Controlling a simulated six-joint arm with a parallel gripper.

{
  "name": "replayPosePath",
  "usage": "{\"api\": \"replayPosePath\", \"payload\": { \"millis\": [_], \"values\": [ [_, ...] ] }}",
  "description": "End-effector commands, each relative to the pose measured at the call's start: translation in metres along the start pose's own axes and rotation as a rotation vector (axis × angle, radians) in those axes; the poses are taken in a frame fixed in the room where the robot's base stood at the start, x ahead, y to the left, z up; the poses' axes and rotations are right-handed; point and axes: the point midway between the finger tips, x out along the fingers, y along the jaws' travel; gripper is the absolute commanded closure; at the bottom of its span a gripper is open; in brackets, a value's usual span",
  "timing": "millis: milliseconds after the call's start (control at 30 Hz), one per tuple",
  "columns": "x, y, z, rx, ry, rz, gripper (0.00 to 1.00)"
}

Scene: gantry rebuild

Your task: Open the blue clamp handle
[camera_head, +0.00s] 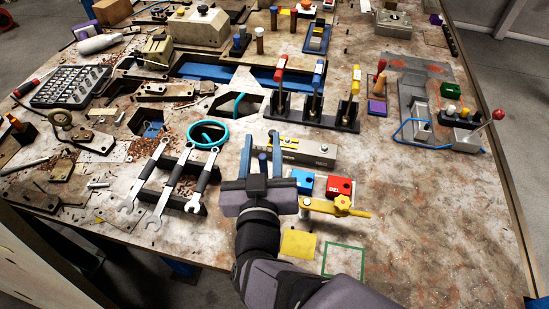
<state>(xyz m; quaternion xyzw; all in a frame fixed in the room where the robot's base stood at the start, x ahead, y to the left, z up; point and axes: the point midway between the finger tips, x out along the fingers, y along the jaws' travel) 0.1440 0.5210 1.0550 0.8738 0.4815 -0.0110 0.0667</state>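The blue clamp handle (319,72) is on the middle of three toggle clamps, on a black base (322,118). My gripper (262,137) is in the picture's middle, with two blue fingers spread apart. It is open, and nothing is clearly held. A small dark blue-topped piece shows between the fingers; I cannot tell whether it belongs to my gripper. The gripper is to the lower left of the blue handle and apart from it.
A grey block with a yellow strip (307,151) lies right of my fingers. Wrenches on a rack (172,178) and a teal ring (208,134) are on the left. Blue (302,180) and red (339,187) blocks sit lower right. The table's right front is mostly clear.

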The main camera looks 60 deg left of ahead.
Motion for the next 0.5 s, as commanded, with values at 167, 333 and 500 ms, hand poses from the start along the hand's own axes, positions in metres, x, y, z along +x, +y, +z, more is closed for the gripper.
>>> {"api": "replayPosePath", "payload": {
  "millis": [167, 333, 500],
  "values": [
    [-0.025, -0.009, 0.044, 0.062, 0.055, 0.015, 0.66],
    [-0.035, -0.008, 0.053, 0.087, 0.081, 0.024, 0.66],
    [-0.035, -0.007, 0.052, 0.091, 0.085, 0.027, 0.66]
  ]
}}
